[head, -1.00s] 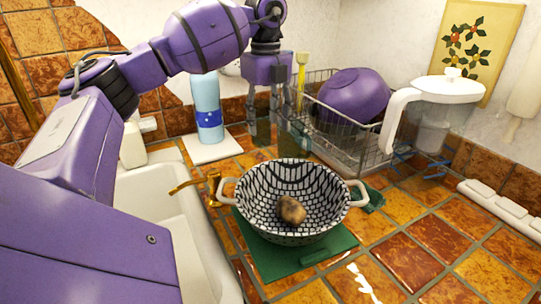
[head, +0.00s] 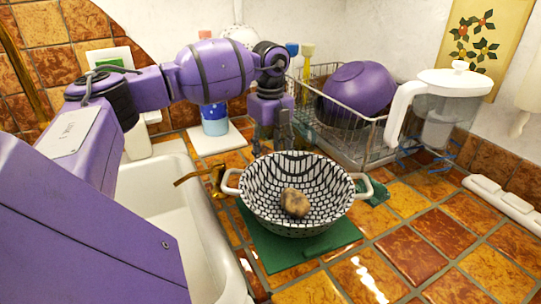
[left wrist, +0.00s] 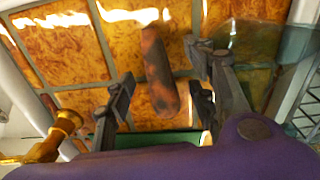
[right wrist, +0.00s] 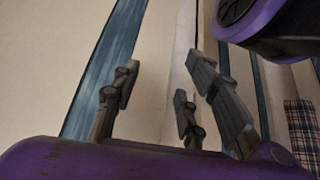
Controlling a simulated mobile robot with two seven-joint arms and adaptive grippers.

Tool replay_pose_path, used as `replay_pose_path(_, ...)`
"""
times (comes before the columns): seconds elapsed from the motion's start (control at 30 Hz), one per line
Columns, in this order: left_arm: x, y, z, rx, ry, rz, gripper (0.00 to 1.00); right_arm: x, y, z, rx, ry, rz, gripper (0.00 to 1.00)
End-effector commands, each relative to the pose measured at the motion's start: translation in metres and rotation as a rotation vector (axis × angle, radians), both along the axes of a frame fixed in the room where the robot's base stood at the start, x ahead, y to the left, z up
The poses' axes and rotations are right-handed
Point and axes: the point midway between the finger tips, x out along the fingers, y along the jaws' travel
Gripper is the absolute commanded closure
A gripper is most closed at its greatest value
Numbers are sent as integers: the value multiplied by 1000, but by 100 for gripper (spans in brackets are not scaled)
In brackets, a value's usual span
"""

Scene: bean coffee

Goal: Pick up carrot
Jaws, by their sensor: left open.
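The carrot (left wrist: 158,75), a long brownish-orange piece, lies on the orange tiles in the left wrist view. My left gripper (left wrist: 163,90) is open, with its fingers apart on either side of the carrot. In the head view my left gripper (head: 270,138) points down just behind the patterned bowl (head: 262,212), which hides its fingertips and the carrot. My right gripper (right wrist: 158,95) is open and empty in the right wrist view, away from the counter.
The bowl holds a potato (head: 294,203) and stands on a green board (head: 275,258). A dish rack (head: 352,145) with a purple bowl (head: 360,88) is behind right. A blue bottle (head: 214,120) stands behind left, beyond the sink (head: 185,215). The tiles at front right are clear.

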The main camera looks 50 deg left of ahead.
Motion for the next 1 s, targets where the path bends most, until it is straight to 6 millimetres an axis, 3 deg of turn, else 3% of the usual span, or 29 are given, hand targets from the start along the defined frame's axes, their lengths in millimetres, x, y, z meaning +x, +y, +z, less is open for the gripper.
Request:
replay_pose_path(0.17, 0, 0, 1, 0, -1, 0, 52, 1, 0, 0, 0, -1, 0, 60)
replay_pose_path(0.53, 0, 0, 1, 0, -1, 0, 98, 1, 1, 0, 1, -1, -1, 60)
replay_pose_path(0.83, 0, 0, 4, 1, -2, 0, 98, 1, 1, 0, 1, -1, 0, 60)
replay_pose_path(1.0, 1, 0, 18, 0, -4, 0, 98, 1, 1, 1, 1, -1, -1, 60)
